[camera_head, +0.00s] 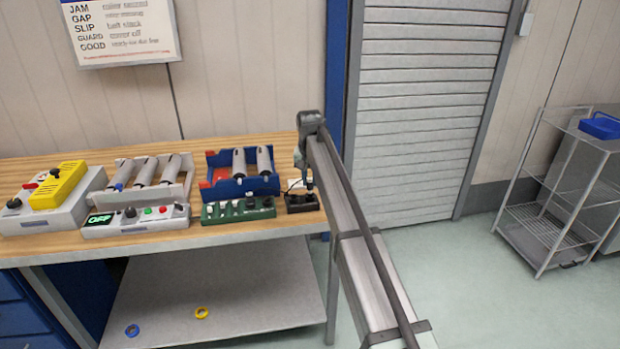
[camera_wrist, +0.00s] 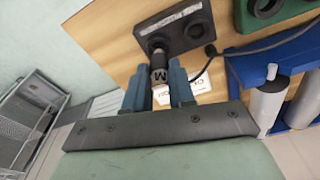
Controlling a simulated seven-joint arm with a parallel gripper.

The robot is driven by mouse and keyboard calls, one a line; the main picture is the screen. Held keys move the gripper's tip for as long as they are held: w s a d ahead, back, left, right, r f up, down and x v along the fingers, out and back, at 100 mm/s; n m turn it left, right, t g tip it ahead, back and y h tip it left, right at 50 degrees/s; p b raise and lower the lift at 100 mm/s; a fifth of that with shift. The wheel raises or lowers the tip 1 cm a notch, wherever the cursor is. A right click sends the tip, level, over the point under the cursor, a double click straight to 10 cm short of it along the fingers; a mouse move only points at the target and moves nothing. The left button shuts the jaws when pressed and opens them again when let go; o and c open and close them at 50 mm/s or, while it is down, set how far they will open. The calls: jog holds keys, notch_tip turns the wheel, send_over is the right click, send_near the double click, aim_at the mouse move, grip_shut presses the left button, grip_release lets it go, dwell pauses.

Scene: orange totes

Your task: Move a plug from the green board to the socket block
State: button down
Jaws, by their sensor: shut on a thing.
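My gripper (camera_wrist: 160,88) is shut on a plug (camera_wrist: 158,68), a dark piece with a grey band bearing the letter M. In the head view my gripper (camera_head: 309,184) is above the socket block (camera_head: 302,207), at the right end of the bench. In the wrist view the dark socket block (camera_wrist: 205,38) with round openings lies just beyond the plug. The plug's far end overlaps the block's corner; I cannot tell whether it is inside an opening. The green board (camera_head: 238,214) is left of the block and holds several plugs; its corner shows in the wrist view (camera_wrist: 283,13).
A blue rack (camera_head: 262,186) with grey cylinders stands behind the green board. A black cable (camera_wrist: 250,46) and a white label (camera_wrist: 200,84) lie near the block. A control box (camera_head: 135,224) is farther left. The bench's right edge is close to the block.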

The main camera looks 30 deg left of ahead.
jog(key=shift+f, duration=1.1)
dwell(0.6)
jog(key=c, duration=0.9)
grip_release()
jog(key=shift+o, duration=0.2)
notch_tip(320, 180, up, 14)
jog(key=s, duration=0.1)
jog(key=shift+s+d+f, duration=0.15)
jog(key=shift+s+d, duration=0.05)
jog(key=shift+d, duration=0.2)
